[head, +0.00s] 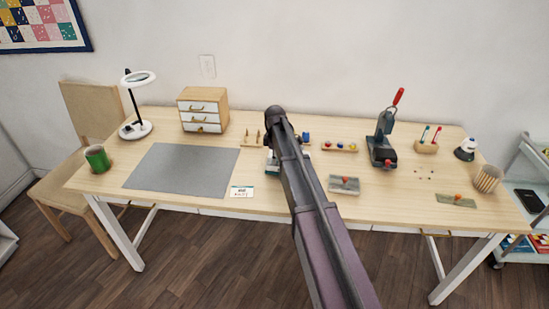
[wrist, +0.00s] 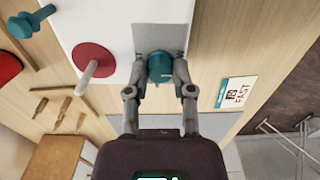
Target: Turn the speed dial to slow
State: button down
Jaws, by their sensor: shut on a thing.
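The speed dial (wrist: 160,66) is a teal knob on a grey plate (wrist: 160,37) of a white machine body (wrist: 110,20) in the wrist view. My gripper (wrist: 161,80) has its two fingers on either side of the knob, shut on it. A printed card (wrist: 235,92) with the word FAST lies on the table to the right. In the head view the card (head: 241,192) lies by the mat's front corner. My arm hides the dial and most of the machine there. The dial's pointer and markings cannot be made out.
A red disc with a pale peg (wrist: 93,60) and a teal spool-like part (wrist: 30,22) are left of the dial. The table holds a grey mat (head: 180,170), a small drawer box (head: 203,110), a press (head: 382,140) and a green mug (head: 97,158).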

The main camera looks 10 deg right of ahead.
jog(key=shift+c, duration=2.4)
grip_release()
jog(key=shift+m, duration=0.4)
